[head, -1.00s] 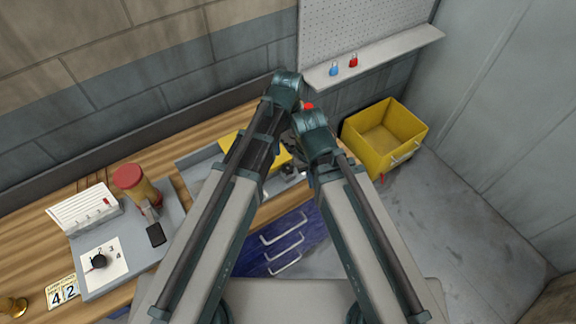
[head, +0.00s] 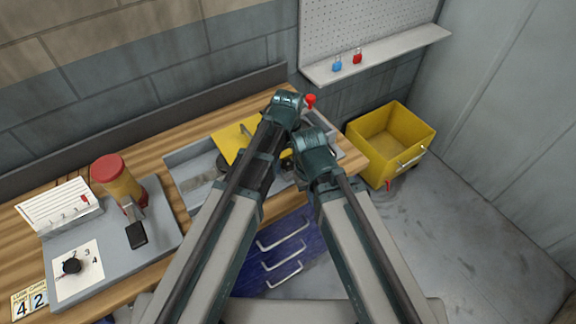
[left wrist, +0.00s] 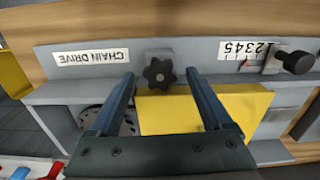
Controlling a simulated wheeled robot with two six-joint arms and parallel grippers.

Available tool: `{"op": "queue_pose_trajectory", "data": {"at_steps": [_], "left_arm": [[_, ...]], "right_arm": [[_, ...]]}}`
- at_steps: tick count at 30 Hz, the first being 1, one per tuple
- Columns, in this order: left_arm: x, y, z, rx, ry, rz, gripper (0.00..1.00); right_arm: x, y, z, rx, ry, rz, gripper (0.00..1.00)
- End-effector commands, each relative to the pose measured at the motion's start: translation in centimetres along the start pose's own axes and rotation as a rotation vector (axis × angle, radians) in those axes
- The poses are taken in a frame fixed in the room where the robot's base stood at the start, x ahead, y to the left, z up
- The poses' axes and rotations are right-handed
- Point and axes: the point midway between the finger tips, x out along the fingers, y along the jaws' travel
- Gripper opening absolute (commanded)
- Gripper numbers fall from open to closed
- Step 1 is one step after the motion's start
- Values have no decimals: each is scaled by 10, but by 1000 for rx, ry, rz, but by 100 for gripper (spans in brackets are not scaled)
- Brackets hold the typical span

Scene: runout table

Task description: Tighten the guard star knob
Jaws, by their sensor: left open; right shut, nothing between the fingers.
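The black star knob (left wrist: 159,73) sits at the upper edge of the yellow guard (left wrist: 205,110) in the left wrist view. My left gripper (left wrist: 160,77) is open, with one finger on each side of the knob in the picture. I cannot tell whether the fingers touch it. In the head view the guard (head: 232,138) is partly covered by my left arm, and the knob is hidden. My left gripper (head: 286,103) is at the bench there. My right gripper (head: 314,148) is lower and just right of it, shut and empty, its fingertips largely hidden.
A chain drive label (left wrist: 90,57) and a numbered scale (left wrist: 245,48) with a black knob (left wrist: 297,62) flank the star knob. A red button (head: 310,100) is close to my left gripper. A yellow bin (head: 412,152) stands right of the bench. Blue drawers (head: 275,262) are below.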

Motion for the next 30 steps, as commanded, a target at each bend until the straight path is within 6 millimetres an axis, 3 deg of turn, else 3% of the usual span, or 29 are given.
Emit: {"op": "queue_pose_trajectory", "data": {"at_steps": [8, 22, 30], "left_arm": [[1, 0, 0, 0, 0, 0, 83], [1, 0, 0, 0, 0, 0, 0], [1, 0, 0, 154, 0, 0, 0]], "right_arm": [[1, 0, 0, 0, 0, 0, 0], [1, 0, 0, 0, 0, 0, 0], [1, 0, 0, 0, 0, 0, 0]]}}
